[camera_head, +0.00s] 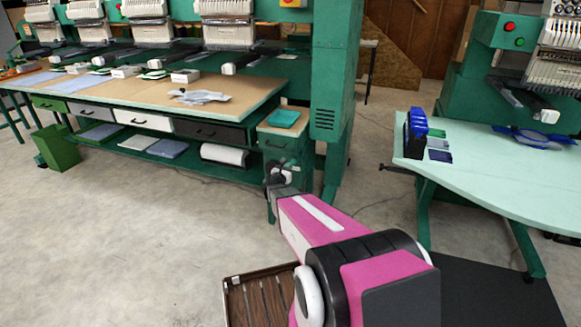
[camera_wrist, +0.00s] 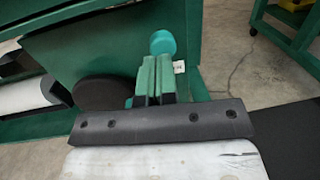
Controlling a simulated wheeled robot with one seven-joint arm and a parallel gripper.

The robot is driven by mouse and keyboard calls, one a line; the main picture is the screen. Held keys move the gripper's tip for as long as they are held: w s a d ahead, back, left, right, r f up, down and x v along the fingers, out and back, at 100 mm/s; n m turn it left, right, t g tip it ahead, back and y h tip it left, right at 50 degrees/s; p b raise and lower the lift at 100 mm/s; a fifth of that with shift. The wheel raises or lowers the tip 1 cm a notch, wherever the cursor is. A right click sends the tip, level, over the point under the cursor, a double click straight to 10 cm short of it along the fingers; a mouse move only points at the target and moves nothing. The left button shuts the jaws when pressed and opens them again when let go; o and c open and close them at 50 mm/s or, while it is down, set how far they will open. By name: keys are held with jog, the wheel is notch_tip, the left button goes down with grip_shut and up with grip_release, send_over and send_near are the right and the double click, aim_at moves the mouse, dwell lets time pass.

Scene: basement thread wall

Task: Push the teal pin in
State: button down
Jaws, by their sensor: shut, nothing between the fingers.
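The teal pin (camera_wrist: 162,42) shows in the wrist view as a round teal head against the dark green face of a cabinet, near the face's right edge. My gripper (camera_wrist: 156,62) has its green fingers together, with nothing between them. The fingertips are just below the pin head in the picture; I cannot tell whether they touch it. In the head view my gripper (camera_head: 276,172) is at the front of the small green drawer cabinet (camera_head: 287,142). The pin cannot be made out there, and my arm hides part of the cabinet.
A dark round disc (camera_wrist: 100,93) lies left of my fingers. A long worktable (camera_head: 130,88) with drawers and embroidery machines stands left of the cabinet. A pale green table (camera_head: 490,178) stands at right. A slatted brown crate (camera_head: 262,300) is below my arm.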

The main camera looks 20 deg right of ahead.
jog(key=v, duration=1.2)
jog(key=s+d+m+g+y, duration=0.2)
jog(key=s+d+m+g, duration=0.3)
jog(key=s+m+g, duration=0.75)
jog(key=s+a+r+m+g+y, duration=0.1)
jog(key=s+a+r+m+y, duration=0.2)
jog(key=s+a+m+y, duration=0.7)
jog(key=m, duration=0.5)
jog(key=shift+s+r, duration=0.35)
jog(key=shift+r, duration=0.05)
jog(key=shift+a, duration=0.1)
